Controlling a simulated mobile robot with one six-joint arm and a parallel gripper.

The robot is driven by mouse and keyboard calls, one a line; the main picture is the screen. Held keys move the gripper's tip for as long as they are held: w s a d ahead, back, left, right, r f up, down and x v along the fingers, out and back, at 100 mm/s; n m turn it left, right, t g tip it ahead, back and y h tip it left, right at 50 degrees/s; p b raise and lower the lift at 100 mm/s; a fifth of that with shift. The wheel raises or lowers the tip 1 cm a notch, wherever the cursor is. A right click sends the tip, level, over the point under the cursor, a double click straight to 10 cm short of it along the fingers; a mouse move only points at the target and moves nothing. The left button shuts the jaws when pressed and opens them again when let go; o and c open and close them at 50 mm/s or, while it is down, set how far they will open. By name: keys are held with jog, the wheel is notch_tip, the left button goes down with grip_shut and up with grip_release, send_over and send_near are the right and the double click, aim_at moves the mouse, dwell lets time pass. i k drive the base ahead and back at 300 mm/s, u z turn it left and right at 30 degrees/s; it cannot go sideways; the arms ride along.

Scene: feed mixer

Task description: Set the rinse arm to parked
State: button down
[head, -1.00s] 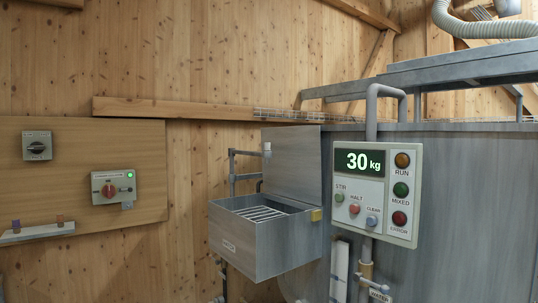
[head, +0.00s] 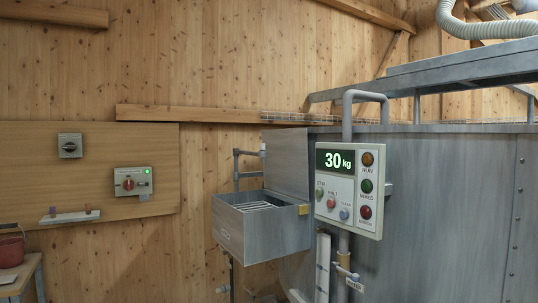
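A grey jointed pipe (head: 237,168) stands behind the left side of an open metal box (head: 232,232). Its upper arm reaches right to a pale end piece (head: 262,150) beside the raised lid (head: 286,160). This pipe may be the rinse arm; no readable label on it confirms that. A second grey pipe (head: 365,95) bends over the top of the control panel. A valve with a small tag reading "WATER" (head: 354,284) sits low on the pipe under the panel. My gripper is not in view.
The control panel (head: 350,190) reads 30 kg, on the mixer's grey wall (head: 450,210). A wall board (head: 90,160) carries a rotary switch (head: 70,146) and a red-knob box (head: 132,182) with a green light. A red bucket (head: 10,251) stands on a bench at lower left.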

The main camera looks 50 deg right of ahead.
aim_at(236, 151)
jog(key=u, duration=0.05)
jog(key=k, duration=0.95)
jog(key=z, duration=0.55)
jog(key=i, duration=1)
jog(key=u, duration=0.05)
